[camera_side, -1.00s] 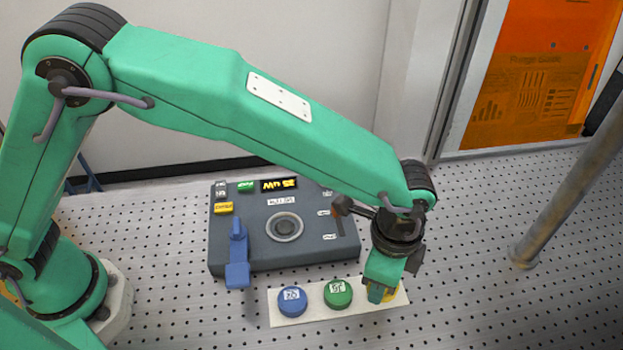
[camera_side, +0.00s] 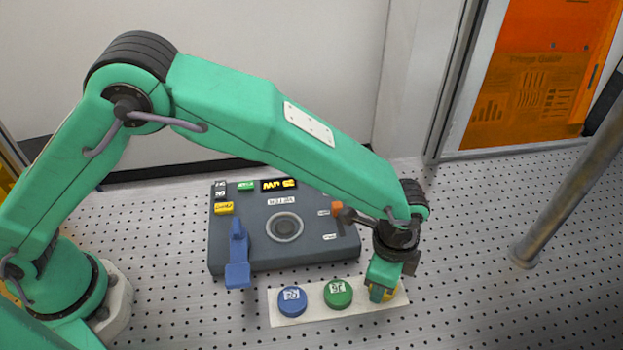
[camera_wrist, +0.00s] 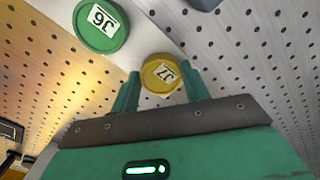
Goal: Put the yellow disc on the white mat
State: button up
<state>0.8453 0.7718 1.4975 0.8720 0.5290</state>
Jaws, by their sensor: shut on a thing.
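The yellow disc (camera_wrist: 162,74), with a white label, sits between the two green fingers of my gripper (camera_wrist: 160,92) in the wrist view. In the side view my gripper (camera_side: 381,292) is down at the right end of a pale strip (camera_side: 320,308). It is shut on the yellow disc (camera_side: 393,294), which is mostly hidden by the fingers. The disc is at or very near the strip's surface; I cannot tell if it touches. The pale strip is the only white mat-like thing in view; I cannot tell whether it is the white mat.
A green disc (camera_side: 338,293) and a blue disc (camera_side: 292,300) sit on the strip, left of my gripper. Behind stands a dark grey instrument (camera_side: 330,255) with a round window and a blue lever (camera_side: 238,262). A metal post (camera_side: 560,195) rises at right. Perforated table is clear between.

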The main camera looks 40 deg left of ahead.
jog(key=shift+f, duration=0.2)
jog(key=o, duration=1)
jog(key=shift+r, duration=0.15)
notch_tip(320, 180, up, 12)
dwell(0.7)
